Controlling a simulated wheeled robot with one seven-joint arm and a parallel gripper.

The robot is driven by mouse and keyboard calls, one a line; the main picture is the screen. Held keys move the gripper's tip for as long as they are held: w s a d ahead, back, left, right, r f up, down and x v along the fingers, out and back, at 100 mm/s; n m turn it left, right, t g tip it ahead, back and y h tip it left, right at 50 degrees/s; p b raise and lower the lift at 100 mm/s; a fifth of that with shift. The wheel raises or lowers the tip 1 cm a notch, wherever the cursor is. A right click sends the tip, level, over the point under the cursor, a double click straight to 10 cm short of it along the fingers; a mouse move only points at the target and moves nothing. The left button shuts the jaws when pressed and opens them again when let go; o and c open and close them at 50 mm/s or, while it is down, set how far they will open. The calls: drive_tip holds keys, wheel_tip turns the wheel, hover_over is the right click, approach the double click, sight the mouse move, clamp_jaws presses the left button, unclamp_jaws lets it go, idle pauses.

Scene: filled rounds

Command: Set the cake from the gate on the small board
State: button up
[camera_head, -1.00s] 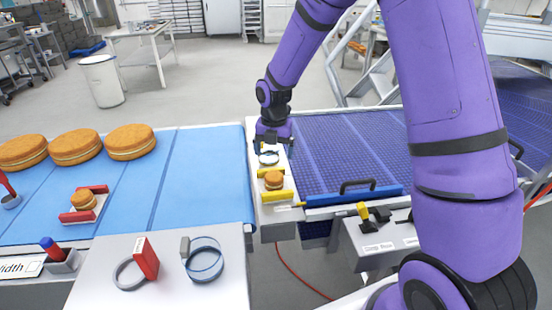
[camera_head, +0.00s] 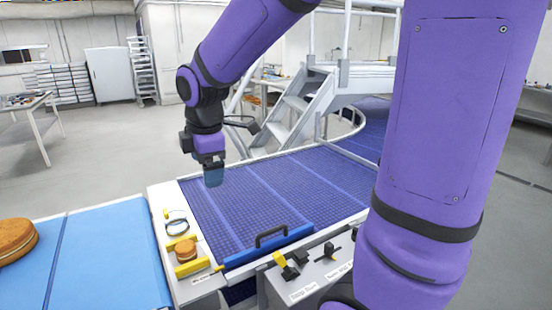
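A small round brown cake (camera_head: 186,251) sits between two yellow bars (camera_head: 190,268) on a pale strip (camera_head: 205,290) between the two belts. I cannot tell whether these bars are the gate. A thin ring (camera_head: 177,227) lies just behind the cake. My gripper (camera_head: 213,177) hangs above the dark blue belt, to the right of and beyond the cake, apart from it. Its tip looks bluish and blurred against the belt, so I cannot tell how its fingers stand.
The dark blue mesh belt (camera_head: 270,190) has a blue bar with a black handle (camera_head: 271,236) at its near end. A control box (camera_head: 315,275) stands at front right. Metal stairs (camera_head: 300,105) rise behind.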

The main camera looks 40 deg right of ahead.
drive_tip(key=s+d+r+m+t, duration=0.1)
drive_tip(key=s+r+m, duration=0.2)
drive_tip(key=s+m, duration=0.4)
drive_tip(key=s+d+r+m+t, duration=0.1)
drive_tip(key=s+r+m, duration=0.3)
drive_tip(key=s+m, duration=0.4)
drive_tip(key=s, duration=0.4)
drive_tip(key=shift+s+d+m+t, duration=0.2)
drive_tip(key=shift+d+m+t, duration=0.1)
